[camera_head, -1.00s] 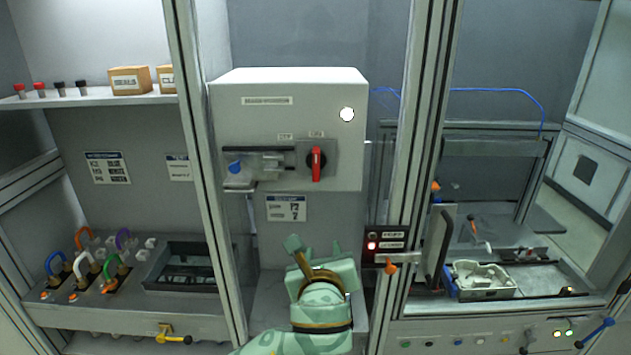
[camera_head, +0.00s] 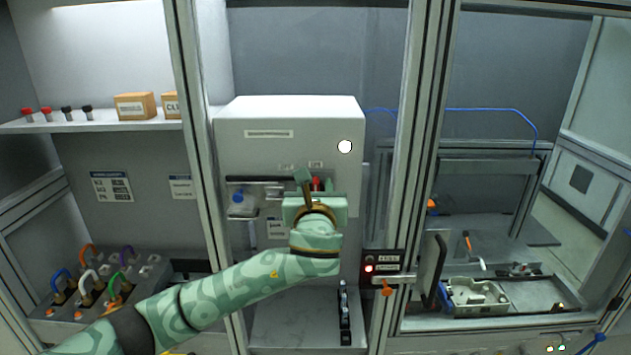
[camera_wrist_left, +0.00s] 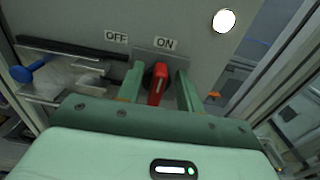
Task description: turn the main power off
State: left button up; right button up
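The main power switch has a red handle (camera_head: 316,184) on the front of a light grey cabinet (camera_head: 230,140). In the left wrist view the red handle (camera_wrist_left: 158,84) points up toward the ON label (camera_wrist_left: 164,44); the OFF label (camera_wrist_left: 116,37) is to its left. My left gripper (camera_wrist_left: 158,82) is open, with one finger on each side of the handle and a visible gap on both sides. In the head view the left gripper (camera_head: 318,186) hides most of the switch. My right gripper is not in view.
A sliding latch with a blue knob (camera_head: 238,197) is left of the switch. A white light (camera_head: 344,146) glows at the cabinet's upper right. Upright frame posts (camera_head: 405,130) stand on both sides. A small panel with a red lamp (camera_head: 369,268) is at lower right.

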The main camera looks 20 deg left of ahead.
pick_arm(q)
jog(key=shift+x, duration=0.85)
jog(key=shift+d, duration=0.1)
grip_shut()
jog(key=shift+f, duration=0.15)
